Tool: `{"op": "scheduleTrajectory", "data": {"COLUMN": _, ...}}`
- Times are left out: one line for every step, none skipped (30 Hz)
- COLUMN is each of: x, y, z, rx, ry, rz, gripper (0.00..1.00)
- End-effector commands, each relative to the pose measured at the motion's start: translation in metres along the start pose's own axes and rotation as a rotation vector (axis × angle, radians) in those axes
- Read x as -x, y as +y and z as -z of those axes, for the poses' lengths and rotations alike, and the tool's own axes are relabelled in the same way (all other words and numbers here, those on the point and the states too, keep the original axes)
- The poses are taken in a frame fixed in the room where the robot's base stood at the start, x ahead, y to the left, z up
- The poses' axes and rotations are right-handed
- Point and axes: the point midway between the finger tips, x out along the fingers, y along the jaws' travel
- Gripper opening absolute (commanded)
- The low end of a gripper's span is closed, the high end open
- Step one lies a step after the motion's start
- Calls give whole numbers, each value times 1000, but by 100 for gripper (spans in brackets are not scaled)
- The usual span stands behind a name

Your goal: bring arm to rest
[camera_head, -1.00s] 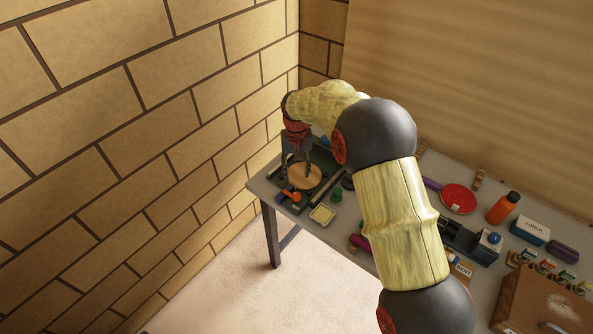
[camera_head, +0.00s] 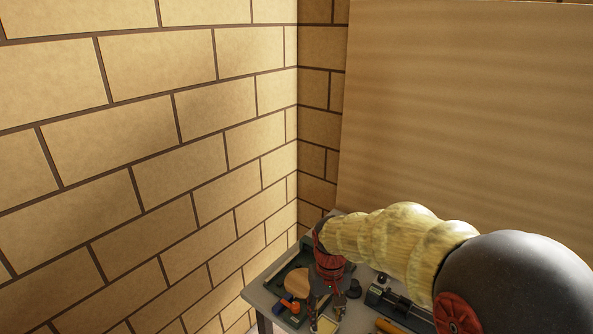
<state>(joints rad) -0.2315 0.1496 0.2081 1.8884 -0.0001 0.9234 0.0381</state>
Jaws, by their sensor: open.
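My gripper (camera_head: 320,312) hangs from its red wrist, pointing down over the left end of the grey table (camera_head: 257,295). It is open, and I see nothing held in it. Its fingertips are small and dark at the bottom of the view, close to a pale yellow item (camera_head: 326,325). My arm reaches in from the lower right, with a yellow link and a large dark joint. The joint hides much of the table's right part.
A round wooden disc (camera_head: 293,284) lies on a dark green tray left of my gripper. An orange item (camera_head: 289,306) lies in front of it. A black device (camera_head: 395,307) stands to the right. Brick walls close in the left and back; a wooden panel (camera_head: 450,100) covers the back right.

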Motion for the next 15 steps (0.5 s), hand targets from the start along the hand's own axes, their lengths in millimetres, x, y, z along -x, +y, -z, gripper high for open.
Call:
{"op": "scheduleTrajectory", "data": {"x": 8, "y": 6, "z": -17, "rx": -7, "ry": 22, "rz": 1, "gripper": 42}}
{"op": "scheduleTrajectory", "data": {"x": 12, "y": 10, "z": -27, "rx": -10, "ry": 32, "rz": 1, "gripper": 42}}
{"op": "scheduleTrajectory", "data": {"x": 18, "y": 14, "z": -39, "rx": -13, "ry": 47, "rz": 2, "gripper": 42}}
{"op": "scheduleTrajectory", "data": {"x": 21, "y": 16, "z": -49, "rx": -16, "ry": 58, "rz": 2, "gripper": 42}}
{"op": "scheduleTrajectory", "data": {"x": 25, "y": 19, "z": -58, "rx": -20, "ry": 70, "rz": 2, "gripper": 42}}
{"op": "scheduleTrajectory", "data": {"x": 29, "y": 23, "z": -71, "rx": -26, "ry": 86, "rz": 2, "gripper": 42}}
{"op": "scheduleTrajectory", "data": {"x": 31, "y": 26, "z": -80, "rx": -30, "ry": 97, "rz": 1, "gripper": 42}}
{"op": "scheduleTrajectory", "data": {"x": 34, "y": 28, "z": -89, "rx": -35, "ry": 110, "rz": 1, "gripper": 42}}
{"op": "scheduleTrajectory", "data": {"x": 37, "y": 31, "z": -101, "rx": -41, "ry": 128, "rz": 1, "gripper": 42}}
{"op": "scheduleTrajectory", "data": {"x": 38, "y": 33, "z": -110, "rx": -46, "ry": 140, "rz": 0, "gripper": 42}}
{"op": "scheduleTrajectory", "data": {"x": 40, "y": 36, "z": -119, "rx": -51, "ry": 155, "rz": -1, "gripper": 42}}
{"op": "scheduleTrajectory", "data": {"x": 42, "y": 38, "z": -131, "rx": -58, "ry": 174, "rz": -2, "gripper": 42}}
{"op": "scheduleTrajectory", "data": {"x": 42, "y": 40, "z": -139, "rx": -63, "ry": 188, "rz": -3, "gripper": 42}}
{"op": "scheduleTrajectory", "data": {"x": 43, "y": 42, "z": -148, "rx": -69, "ry": 202, "rz": -4, "gripper": 42}}
{"op": "scheduleTrajectory", "data": {"x": 44, "y": 44, "z": -159, "rx": -78, "ry": 222, "rz": -5, "gripper": 42}}
